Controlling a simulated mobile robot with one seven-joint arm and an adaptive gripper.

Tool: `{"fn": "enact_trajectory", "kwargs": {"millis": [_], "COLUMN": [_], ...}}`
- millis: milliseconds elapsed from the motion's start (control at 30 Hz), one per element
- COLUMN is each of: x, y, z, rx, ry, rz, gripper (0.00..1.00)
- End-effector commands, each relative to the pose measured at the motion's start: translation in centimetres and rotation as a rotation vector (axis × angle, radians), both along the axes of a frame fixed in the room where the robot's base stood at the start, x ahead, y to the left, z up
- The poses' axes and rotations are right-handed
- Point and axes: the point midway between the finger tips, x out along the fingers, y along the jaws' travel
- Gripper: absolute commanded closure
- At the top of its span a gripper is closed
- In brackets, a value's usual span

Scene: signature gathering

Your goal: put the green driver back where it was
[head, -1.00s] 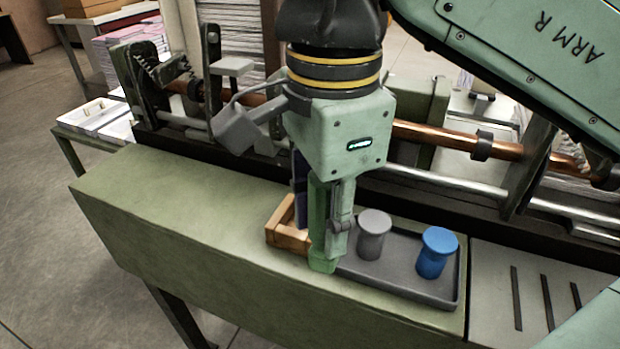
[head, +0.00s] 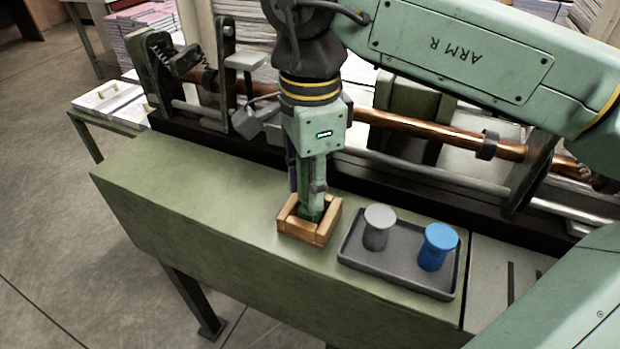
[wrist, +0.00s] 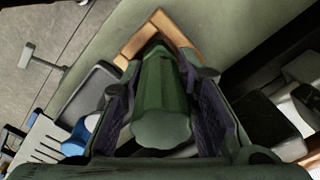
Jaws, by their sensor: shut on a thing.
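The green driver (wrist: 162,105) is between the padded jaws of my gripper (head: 309,205), in the middle of the wrist view. My gripper is shut on it. In the head view the gripper points down into the small wooden frame (head: 322,237), and the jaws mostly hide the driver. The wooden frame also shows in the wrist view (wrist: 188,36), beyond the driver's far end. I cannot tell whether the driver touches the bottom inside the frame.
A grey tray (head: 392,279) lies right of the frame, holding a grey spool-shaped piece (head: 378,228) and a blue one (head: 437,246). Behind runs a machine with a copper rod (head: 440,134). The green bench top (head: 190,180) is clear on the left.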

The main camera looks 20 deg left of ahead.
Motion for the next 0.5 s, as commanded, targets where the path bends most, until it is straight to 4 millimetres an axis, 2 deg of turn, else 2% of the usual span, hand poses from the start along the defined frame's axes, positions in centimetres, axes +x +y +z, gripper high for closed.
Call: {"fn": "enact_trajectory", "kwargs": {"millis": [167, 200, 500], "x": [0.0, 0.0, -0.01], "y": [-0.01, -0.01, -0.01], "z": [-0.41, -0.43, -0.31], "rx": [0.001, 0.001, 0.0], "ry": [0.001, 0.001, 0.0], "rz": [0.0, 0.0, 0.0], "gripper": [1.0, 0.71, 0.52]}}
